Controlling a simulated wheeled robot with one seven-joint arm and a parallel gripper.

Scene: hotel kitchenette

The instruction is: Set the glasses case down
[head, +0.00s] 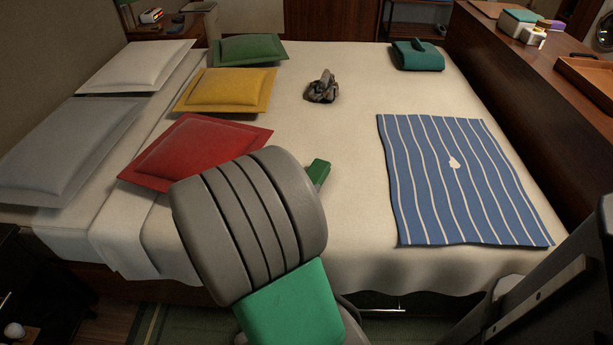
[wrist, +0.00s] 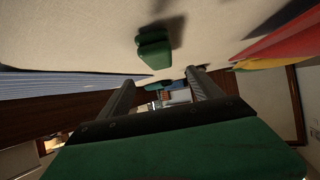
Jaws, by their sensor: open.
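A small green box-shaped thing, which looks like the glasses case (wrist: 153,48), rests on the bed's pale cover with a dark shadow beside it. In the head view a green block, likely the same case (head: 318,172), shows just past my arm, partly hidden by it. It lies between the red pillow and the striped cloth. My gripper (wrist: 160,78) shows in the upside-down wrist view with its two fingers apart and nothing between them. The case appears clear of the fingers. In the head view my arm hides the gripper.
A blue striped cloth (head: 465,185) with a small white patch lies right on the bed. Red (head: 195,150), yellow (head: 228,90) and green (head: 248,50) pillows lie left. A dark crumpled thing (head: 322,88) and a teal bundle (head: 417,57) lie farther back. The bed's middle is mostly clear.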

